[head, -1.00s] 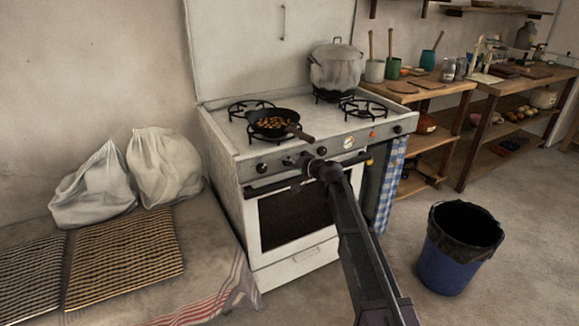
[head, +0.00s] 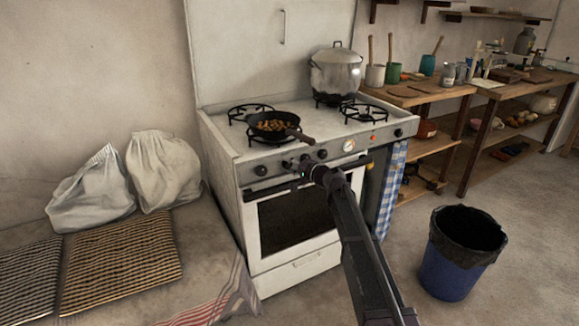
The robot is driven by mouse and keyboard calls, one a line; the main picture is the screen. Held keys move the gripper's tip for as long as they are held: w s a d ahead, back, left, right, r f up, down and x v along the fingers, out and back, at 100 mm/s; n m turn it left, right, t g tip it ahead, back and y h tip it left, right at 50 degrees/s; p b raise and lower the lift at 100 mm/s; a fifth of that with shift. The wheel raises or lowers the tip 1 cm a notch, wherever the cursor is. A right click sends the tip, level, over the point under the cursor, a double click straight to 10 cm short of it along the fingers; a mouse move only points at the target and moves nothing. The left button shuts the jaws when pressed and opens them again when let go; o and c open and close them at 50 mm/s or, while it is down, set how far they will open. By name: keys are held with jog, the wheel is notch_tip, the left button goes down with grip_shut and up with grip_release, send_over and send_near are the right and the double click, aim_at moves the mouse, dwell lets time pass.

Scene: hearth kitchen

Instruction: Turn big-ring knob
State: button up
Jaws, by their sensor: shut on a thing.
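The white stove (head: 292,268) has a row of dark knobs along its grey front panel. One knob (head: 261,170) at the left end and another (head: 322,154) right of the gripper are in plain sight, with one more (head: 398,132) at the right end. My gripper (head: 297,168) is at the panel, shut on a knob between the left-end one and the one to its right. The gripper and arm hide most of that knob, and its angle is too small to tell. No label shows which knob is the big-ring one.
A pan of food (head: 270,129) sits on a front burner, its handle jutting over the panel above my gripper. A lidded pot (head: 336,74) stands on a back burner. The oven handle (head: 268,188) runs just below. A blue bin (head: 452,265) stands right of my arm.

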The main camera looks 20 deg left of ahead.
jog(key=o, duration=1.1)
jog(key=shift+w, duration=0.1)
jog(key=shift+o, duration=0.2)
jog(key=shift+r+p, duration=0.1)
jog(key=shift+p, duration=0.2)
